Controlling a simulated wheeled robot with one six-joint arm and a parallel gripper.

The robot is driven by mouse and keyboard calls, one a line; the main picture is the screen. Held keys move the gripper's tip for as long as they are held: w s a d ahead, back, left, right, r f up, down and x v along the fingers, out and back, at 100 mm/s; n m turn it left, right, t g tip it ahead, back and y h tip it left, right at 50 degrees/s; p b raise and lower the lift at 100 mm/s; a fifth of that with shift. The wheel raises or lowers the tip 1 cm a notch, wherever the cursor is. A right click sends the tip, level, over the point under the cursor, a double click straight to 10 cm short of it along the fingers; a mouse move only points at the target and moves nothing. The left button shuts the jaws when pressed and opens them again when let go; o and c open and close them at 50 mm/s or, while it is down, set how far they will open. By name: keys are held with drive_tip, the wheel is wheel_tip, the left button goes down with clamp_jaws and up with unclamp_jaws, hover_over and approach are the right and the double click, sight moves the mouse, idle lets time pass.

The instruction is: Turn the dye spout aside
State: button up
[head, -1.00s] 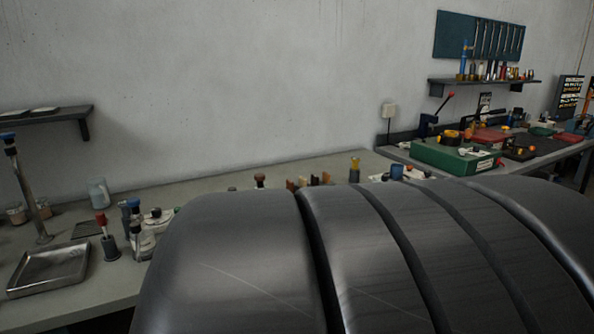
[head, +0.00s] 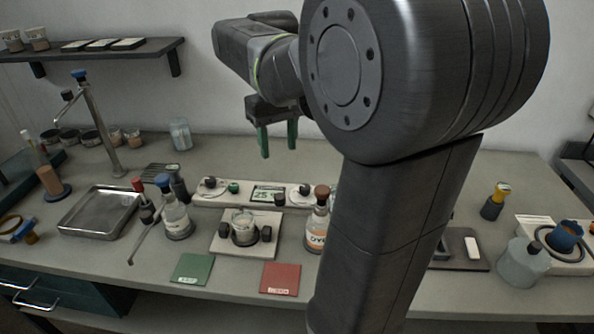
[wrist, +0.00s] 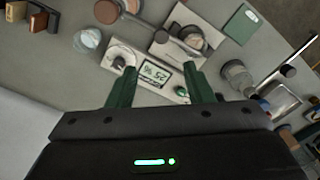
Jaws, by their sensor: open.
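My gripper (head: 279,151) is open and empty, its green fingers pointing down above the back of the bench; it also shows in the wrist view (wrist: 160,77). In the head view a brown-capped bottle (head: 317,228) with a partly hidden label, seemingly "DYE", stands right of a glass beaker (head: 244,227) on a pale square stand. In the wrist view a brownish bar (wrist: 158,28) runs from a brown round top toward that stand; it may be the dye spout, but I cannot tell for sure. My fingers are apart from all of these.
A display panel (head: 268,194) with knobs lies behind the beaker. Green (head: 193,269) and red (head: 280,278) pads lie in front. My arm hides part of the bench.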

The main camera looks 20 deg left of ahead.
sight(279, 196)
wheel_tip(279, 196, down, 14)
drive_tip(key=shift+s+a+r, duration=0.1)
drive_tip(key=shift+r, duration=0.05)
idle(0.3)
clamp_jaws()
